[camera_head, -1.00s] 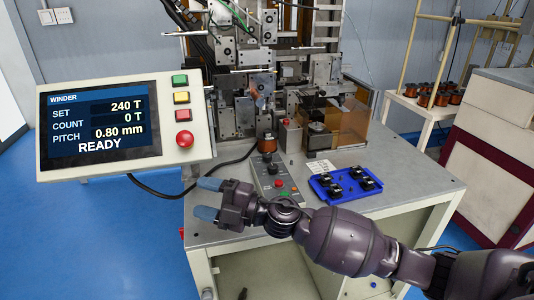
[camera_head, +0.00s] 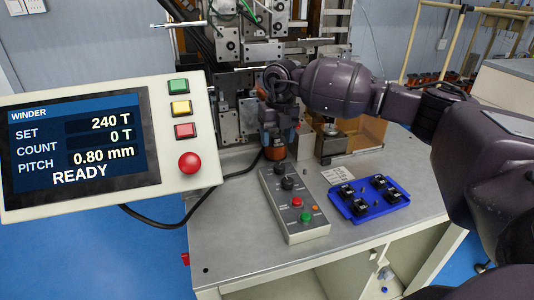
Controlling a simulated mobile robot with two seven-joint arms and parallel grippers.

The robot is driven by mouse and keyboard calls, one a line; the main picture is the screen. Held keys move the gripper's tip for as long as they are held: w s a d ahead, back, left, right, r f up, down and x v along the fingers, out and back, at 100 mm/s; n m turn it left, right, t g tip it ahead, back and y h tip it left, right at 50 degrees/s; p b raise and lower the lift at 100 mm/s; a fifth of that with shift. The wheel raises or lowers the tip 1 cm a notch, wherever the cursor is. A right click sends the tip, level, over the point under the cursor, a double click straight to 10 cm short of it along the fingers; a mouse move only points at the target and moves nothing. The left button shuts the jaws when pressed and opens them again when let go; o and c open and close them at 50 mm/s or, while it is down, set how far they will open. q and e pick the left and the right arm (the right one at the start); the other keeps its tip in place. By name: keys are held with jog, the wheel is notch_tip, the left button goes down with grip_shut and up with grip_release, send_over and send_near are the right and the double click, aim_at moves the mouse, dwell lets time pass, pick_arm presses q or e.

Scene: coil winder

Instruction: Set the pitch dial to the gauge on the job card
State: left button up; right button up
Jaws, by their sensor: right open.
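The grey control box (camera_head: 307,228) lies on the machine table with two black knobs, a rear one (camera_head: 280,168) and a front one (camera_head: 288,184); their markings are too small to read. The winder screen (camera_head: 75,145) reads SET 240 T, COUNT 0 T, PITCH 0.80 mm, READY. A white printed card (camera_head: 337,174) lies right of the box; its text is unreadable. My left gripper is out of view.
A blue tray (camera_head: 360,213) with several black parts sits right of the box. The box also carries a red button (camera_head: 297,202) and a green button (camera_head: 306,216). The winding machine (camera_head: 240,50) stands behind. The table's front left is bare.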

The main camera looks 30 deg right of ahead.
aim_at(279, 165)
jog(key=shift+s+d+f, duration=0.1)
jog(key=shift+d+f, duration=0.2)
jog(key=shift+f, duration=0.25)
jog(key=shift+d+f, duration=0.3)
jog(key=shift+f, duration=0.25)
notch_tip(279, 165, down, 6)
jog(key=shift+f+p, duration=0.15)
jog(key=shift+p, duration=0.3)
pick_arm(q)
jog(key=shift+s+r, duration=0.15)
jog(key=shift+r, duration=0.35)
pick_arm(e)
jog(key=shift+f, duration=0.6)
jog(key=shift+c, duration=0.2)
jog(key=c, duration=0.9)
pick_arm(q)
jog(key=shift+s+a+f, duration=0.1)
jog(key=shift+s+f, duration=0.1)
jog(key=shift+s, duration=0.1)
